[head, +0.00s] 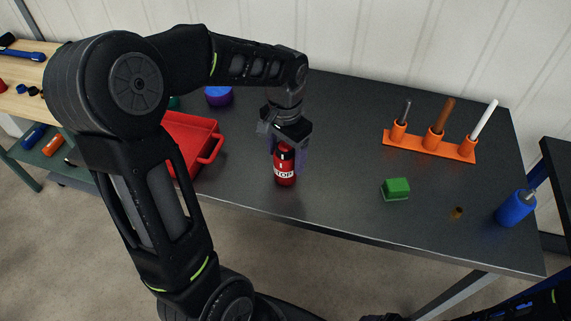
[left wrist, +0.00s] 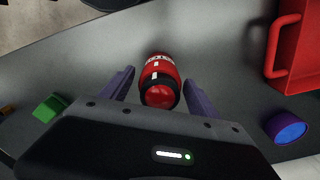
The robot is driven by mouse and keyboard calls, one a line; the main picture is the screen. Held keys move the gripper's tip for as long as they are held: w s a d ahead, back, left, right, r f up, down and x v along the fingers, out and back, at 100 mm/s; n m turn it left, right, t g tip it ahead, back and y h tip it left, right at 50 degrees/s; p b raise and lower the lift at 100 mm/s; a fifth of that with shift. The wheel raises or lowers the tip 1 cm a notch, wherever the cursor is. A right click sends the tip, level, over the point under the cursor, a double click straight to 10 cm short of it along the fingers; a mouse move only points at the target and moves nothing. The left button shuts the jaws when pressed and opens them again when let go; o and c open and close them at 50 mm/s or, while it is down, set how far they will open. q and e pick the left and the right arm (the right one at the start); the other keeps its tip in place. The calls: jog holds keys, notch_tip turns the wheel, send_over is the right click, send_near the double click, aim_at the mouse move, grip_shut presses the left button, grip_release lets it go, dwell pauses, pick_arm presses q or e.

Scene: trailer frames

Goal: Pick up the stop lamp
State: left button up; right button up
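The stop lamp (head: 285,169) is a red cylinder with a black band and a white STOP label, standing upright on the dark table. My left gripper (head: 289,150) is right above it, pointing down, with its fingers around the lamp's upper part. In the left wrist view the lamp (left wrist: 160,81) lies between the two purple fingers of the left gripper (left wrist: 159,85), with a gap on both sides. The left gripper is open. My right gripper does not clearly show; only a dark part of my right arm is at the bottom right of the head view.
A red tray (head: 214,147) with a handle is left of the lamp, with a purple-blue round object (head: 218,97) behind it. An orange rack (head: 432,146) holding tools, a green block (head: 396,188) and a blue bottle (head: 516,206) are to the right. Table around the lamp's right is clear.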

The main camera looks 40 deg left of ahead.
pick_arm(q)
jog(key=c, duration=1.4)
jog(key=shift+o, duration=0.2)
notch_tip(320, 180, up, 10)
jog(key=shift+b, duration=0.4)
